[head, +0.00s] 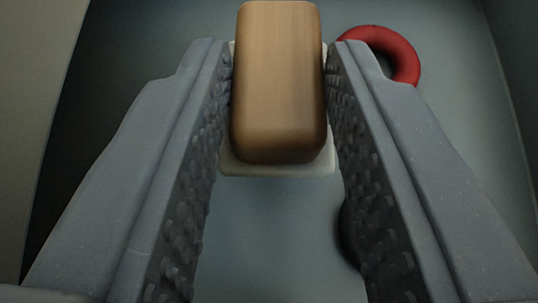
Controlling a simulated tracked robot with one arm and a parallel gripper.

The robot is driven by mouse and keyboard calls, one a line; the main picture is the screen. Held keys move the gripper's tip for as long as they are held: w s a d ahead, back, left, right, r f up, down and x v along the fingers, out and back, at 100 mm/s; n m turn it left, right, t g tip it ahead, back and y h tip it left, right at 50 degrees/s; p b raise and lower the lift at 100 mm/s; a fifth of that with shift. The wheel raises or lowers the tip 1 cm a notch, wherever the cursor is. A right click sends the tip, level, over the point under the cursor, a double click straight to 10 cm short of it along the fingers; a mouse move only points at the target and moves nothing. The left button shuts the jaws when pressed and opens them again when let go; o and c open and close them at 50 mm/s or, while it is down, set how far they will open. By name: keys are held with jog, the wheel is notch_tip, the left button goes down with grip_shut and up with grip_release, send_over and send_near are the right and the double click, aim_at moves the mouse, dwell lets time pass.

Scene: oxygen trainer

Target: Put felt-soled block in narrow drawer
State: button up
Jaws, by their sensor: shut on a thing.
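A wooden block (278,85) with rounded edges is between the two grey textured fingers of my gripper (280,80), near their tips. The gripper is shut on it. Below the wood a pale, whitish layer (277,169) sticks out around the block's near edge and sides; it looks like the felt sole, but I cannot tell whether it is fixed to the block. The block is held over a grey-blue surface (275,235), which looks like the floor of a drawer or tray. Whether the block touches that surface is hidden.
A red ring (401,58) lies on the grey-blue floor at the upper right, partly behind the right finger. A dark rounded thing (347,235) shows beside the right finger, mostly hidden. A pale wall or edge (30,100) runs along the left.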

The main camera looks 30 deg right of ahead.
aim_at(274, 174)
jog(key=shift+f+b, duration=0.55)
jog(key=shift+f, duration=1.5)
jog(key=shift+f, duration=0.1)
jog(key=o, duration=1)
jog(key=shift+s+a+r, duration=0.1)
jog(key=shift+r, duration=0.1)
jog(key=p+v, duration=0.2)
jog(key=v, duration=0.9)
jog(key=shift+s+a+r, duration=0.1)
jog(key=shift+s+a, duration=0.05)
jog(key=shift+s, duration=0.2)
